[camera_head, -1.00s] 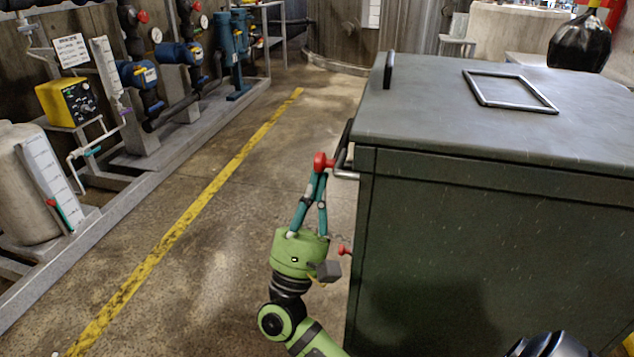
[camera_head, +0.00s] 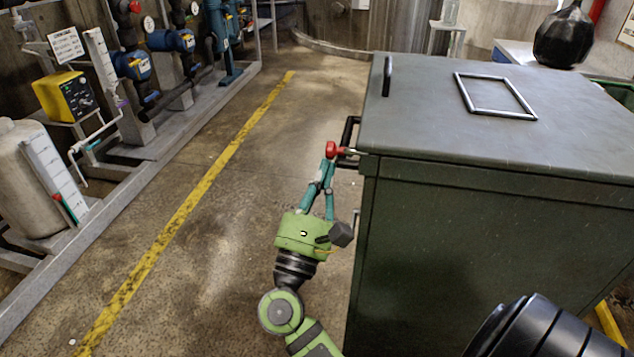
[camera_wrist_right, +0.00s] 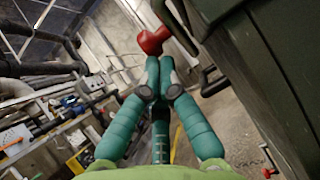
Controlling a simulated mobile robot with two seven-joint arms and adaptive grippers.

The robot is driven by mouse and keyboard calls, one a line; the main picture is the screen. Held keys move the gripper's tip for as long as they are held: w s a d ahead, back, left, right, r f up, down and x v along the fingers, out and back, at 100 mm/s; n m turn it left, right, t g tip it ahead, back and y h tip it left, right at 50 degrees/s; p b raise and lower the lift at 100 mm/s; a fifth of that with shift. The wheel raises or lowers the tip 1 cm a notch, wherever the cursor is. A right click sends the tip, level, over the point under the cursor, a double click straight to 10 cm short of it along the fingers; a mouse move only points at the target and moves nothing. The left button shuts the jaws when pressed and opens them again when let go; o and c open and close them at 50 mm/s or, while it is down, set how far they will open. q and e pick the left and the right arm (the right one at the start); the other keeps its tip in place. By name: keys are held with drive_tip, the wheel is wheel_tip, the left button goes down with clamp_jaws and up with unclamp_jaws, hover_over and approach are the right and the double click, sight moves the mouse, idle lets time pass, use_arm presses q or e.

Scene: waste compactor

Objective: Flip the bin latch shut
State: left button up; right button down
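The dark green bin (camera_head: 480,230) stands at the right with its lid down. A red latch knob (camera_head: 332,149) sticks out from the bin's left side, just under the lid edge. It also shows in the right wrist view (camera_wrist_right: 154,41). My right gripper (camera_head: 327,168), with teal fingers, is beside that side of the bin. In the right wrist view its fingertips (camera_wrist_right: 160,66) are together, right at the red knob. Nothing shows between them, and I cannot tell whether they touch the knob. My left gripper is out of view.
A black bar handle (camera_head: 388,76) and a metal frame (camera_head: 497,96) are on the lid. A second red knob (camera_wrist_right: 267,172) sits lower in the right wrist view. Pumps and pipes line the left. The floor along the yellow line (camera_head: 190,205) is clear.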

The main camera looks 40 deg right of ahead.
drive_tip(key=shift+w+d+r, duration=0.1)
drive_tip(key=shift+d+r, duration=0.05)
drive_tip(key=shift+r, duration=0.45)
drive_tip(key=shift+w+d+r, duration=0.15)
drive_tip(key=shift+r, duration=0.45)
drive_tip(key=shift+w+d+r, duration=0.1)
drive_tip(key=shift+d+r, duration=0.05)
drive_tip(key=shift+r, duration=0.45)
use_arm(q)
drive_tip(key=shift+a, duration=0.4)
use_arm(e)
drive_tip(key=shift+w+d+r, duration=0.2)
drive_tip(key=shift+d+r, duration=0.05)
drive_tip(key=shift+r, duration=0.2)
drive_tip(key=shift+w+d+r, duration=0.15)
drive_tip(key=v, duration=1.2)
